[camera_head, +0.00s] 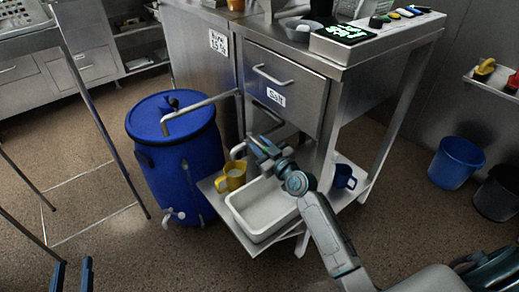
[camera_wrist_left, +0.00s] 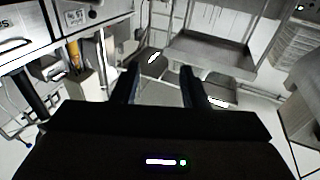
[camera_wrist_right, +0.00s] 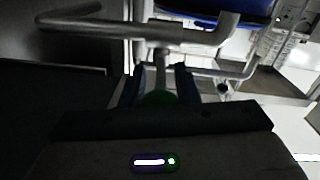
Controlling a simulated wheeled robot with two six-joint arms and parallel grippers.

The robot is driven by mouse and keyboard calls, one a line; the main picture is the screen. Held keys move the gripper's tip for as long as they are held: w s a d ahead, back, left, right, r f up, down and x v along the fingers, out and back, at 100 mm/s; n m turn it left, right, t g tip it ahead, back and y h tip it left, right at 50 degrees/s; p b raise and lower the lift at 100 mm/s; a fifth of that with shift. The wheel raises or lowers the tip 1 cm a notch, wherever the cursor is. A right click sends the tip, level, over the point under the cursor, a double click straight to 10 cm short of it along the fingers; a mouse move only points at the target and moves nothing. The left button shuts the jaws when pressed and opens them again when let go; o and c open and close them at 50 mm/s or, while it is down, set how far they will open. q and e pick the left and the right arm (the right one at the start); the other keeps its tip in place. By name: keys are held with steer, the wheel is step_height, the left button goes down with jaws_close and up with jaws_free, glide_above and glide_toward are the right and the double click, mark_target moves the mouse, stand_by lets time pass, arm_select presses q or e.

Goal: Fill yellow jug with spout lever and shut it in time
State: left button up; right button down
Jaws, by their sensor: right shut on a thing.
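The yellow jug (camera_head: 235,183) stands upright on the low metal shelf, between the blue barrel and a white tray. Its mouth shows a pale inside; I cannot tell the fill level. A small grey pipe (camera_head: 238,149) bends down over the jug. My right gripper (camera_head: 262,150) is just right of the jug, beside the cabinet. In the right wrist view, its fingers (camera_wrist_right: 163,85) are shut on a slim grey lever (camera_wrist_right: 162,62) with a green part between them. Thicker grey piping crosses above. My left gripper (camera_head: 72,275) is open and empty at the lower left, far from the jug.
The blue barrel (camera_head: 175,155) with a white tap stands left of the shelf. The white tray (camera_head: 264,210) lies right of the jug; a dark blue mug (camera_head: 343,177) stands farther right. A bent grey pipe (camera_head: 200,104) reaches over the barrel. The cabinet (camera_head: 270,75) rises behind.

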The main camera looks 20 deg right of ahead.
steer(key=shift+w+d+n+y+b, duration=0.1)
steer(key=shift+n+y+b, duration=0.25)
steer(key=shift+b, duration=0.75)
steer(key=shift+r, duration=0.1)
arm_select(q)
step_height(320, 180, up, 10)
steer(key=s+m+t+h, duration=0.1)
steer(key=s+t, duration=0.1)
steer(key=t, duration=0.5)
steer(key=shift+a+r, duration=0.15)
steer(key=shift+r, duration=0.05)
arm_select(e)
steer(key=c, duration=1.1)
jaws_free()
steer(key=shift+c, duration=0.2)
